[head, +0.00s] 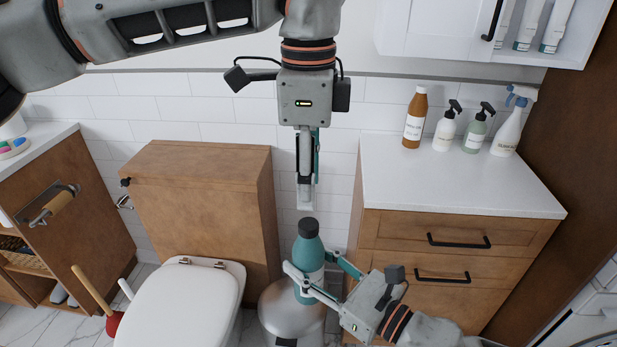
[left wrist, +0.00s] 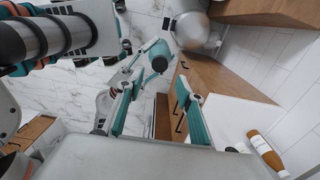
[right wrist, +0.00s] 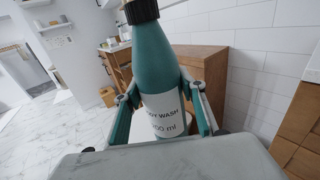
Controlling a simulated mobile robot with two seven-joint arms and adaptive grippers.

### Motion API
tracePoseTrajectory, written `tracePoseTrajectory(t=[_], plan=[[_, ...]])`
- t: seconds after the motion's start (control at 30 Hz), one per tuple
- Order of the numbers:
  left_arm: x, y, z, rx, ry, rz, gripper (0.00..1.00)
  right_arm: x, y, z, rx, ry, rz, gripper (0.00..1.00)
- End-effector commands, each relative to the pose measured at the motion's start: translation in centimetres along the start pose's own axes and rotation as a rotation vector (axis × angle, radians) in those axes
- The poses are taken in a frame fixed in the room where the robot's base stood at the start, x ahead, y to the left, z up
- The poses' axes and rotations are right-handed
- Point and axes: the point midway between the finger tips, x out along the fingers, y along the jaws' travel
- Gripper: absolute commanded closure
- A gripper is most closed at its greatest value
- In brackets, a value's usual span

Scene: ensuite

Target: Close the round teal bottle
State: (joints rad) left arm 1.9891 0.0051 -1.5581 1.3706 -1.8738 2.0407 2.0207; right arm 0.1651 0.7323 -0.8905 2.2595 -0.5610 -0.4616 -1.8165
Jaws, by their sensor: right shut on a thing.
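The round teal bottle (head: 309,255) with a white label stands upright in my right gripper (head: 307,285), whose fingers are shut on its body from both sides. Its dark cap (head: 308,228) sits on the neck; I cannot tell how tight it is. The right wrist view shows the bottle (right wrist: 155,65) between the fingers, with the cap (right wrist: 140,11) at the top edge. My left gripper (head: 306,203) points down just above the cap, apart from it. In the left wrist view its fingers (left wrist: 158,108) are spread and empty, and the dark cap (left wrist: 160,62) shows beyond them.
A white counter (head: 450,185) over wooden drawers stands at right, with a brown bottle (head: 415,118) and several spray and pump bottles at its back. A toilet (head: 180,300) is at lower left, before a wooden box (head: 205,200). A rounded metal bin (head: 275,315) stands below the teal bottle.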

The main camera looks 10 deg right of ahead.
Motion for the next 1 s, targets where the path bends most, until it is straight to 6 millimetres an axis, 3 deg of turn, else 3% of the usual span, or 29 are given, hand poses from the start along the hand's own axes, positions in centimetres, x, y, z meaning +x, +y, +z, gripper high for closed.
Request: tracePoseTrajectory(t=[0.17,0.7,1.0], plan=[[0.5,0.0,0.0,0.002,0.0,0.001,0.63,0.0,0.0,0.2,-0.001,-0.003,0.0,1.0],[7.3,0.0,0.0,0.002,0.001,0.003,0.63,0.0,0.0,0.2,-0.001,-0.003,0.0,1.0],[8.0,0.0,0.0,0.002,0.0,-0.001,0.63,0.0,0.0,0.2,-0.001,-0.003,0.0,1.0]])
